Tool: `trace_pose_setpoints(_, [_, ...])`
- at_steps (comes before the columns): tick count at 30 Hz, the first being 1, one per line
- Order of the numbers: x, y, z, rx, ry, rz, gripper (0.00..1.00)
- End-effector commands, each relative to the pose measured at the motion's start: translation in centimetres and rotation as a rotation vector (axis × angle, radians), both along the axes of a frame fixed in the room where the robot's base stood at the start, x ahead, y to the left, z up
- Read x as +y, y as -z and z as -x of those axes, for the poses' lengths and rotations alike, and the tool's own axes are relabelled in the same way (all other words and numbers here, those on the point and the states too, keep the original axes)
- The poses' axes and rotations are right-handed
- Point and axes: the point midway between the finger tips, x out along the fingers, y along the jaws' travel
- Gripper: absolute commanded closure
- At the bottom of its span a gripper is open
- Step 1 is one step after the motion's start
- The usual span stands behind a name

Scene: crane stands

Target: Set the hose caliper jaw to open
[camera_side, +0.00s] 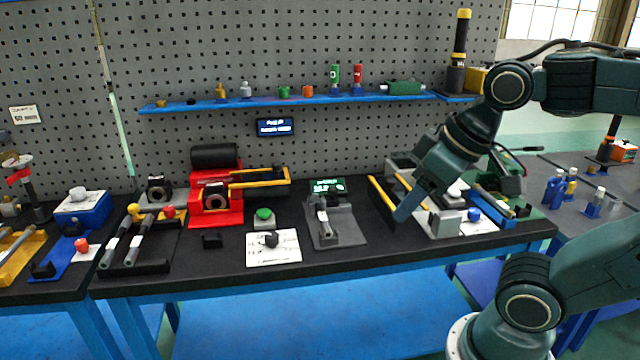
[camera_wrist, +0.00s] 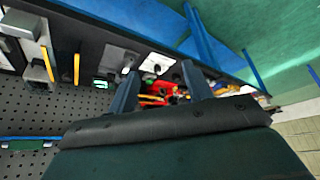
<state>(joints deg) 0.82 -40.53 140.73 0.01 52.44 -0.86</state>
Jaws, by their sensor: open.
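A small metal device, which looks like the hose caliper (camera_side: 322,217), stands on a dark grey plate near the middle of the bench. A small lit display (camera_side: 327,186) sits behind it. The setting of its jaw is too small to tell. My gripper (camera_side: 410,207) is to the right of the caliper and above the bench, apart from it. In the wrist view my gripper (camera_wrist: 160,85) shows two blue fingers spread apart with nothing between them. The display also shows in the wrist view (camera_wrist: 101,84), left of the fingers.
A white card (camera_side: 287,248) with a dark knob and a green button (camera_side: 263,213) lie left of the caliper. A red machine (camera_side: 208,207) stands further left. Yellow bars (camera_side: 382,195) and a grey fixture (camera_side: 445,222) are near my gripper. A blue shelf (camera_side: 300,99) runs behind.

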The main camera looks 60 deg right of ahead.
Motion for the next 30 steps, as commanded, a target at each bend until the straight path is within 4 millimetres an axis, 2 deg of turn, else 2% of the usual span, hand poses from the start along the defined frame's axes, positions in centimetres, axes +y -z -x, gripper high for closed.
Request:
trace_pose_setpoints(5, [-0.8, -1.7, -2.5, 0.034, 0.007, 0.012, 0.5])
trace_pose_setpoints(15, [-3.6, -4.9, -9.4, 0.12, 0.014, 0.039, 0.5])
trace_pose_setpoints(23, [-6.8, -5.8, -15.0, 0.189, 0.017, 0.05, 0.5])
trace_pose_setpoints(30, [-10.4, -5.5, -19.8, 0.252, 0.018, 0.052, 0.5])
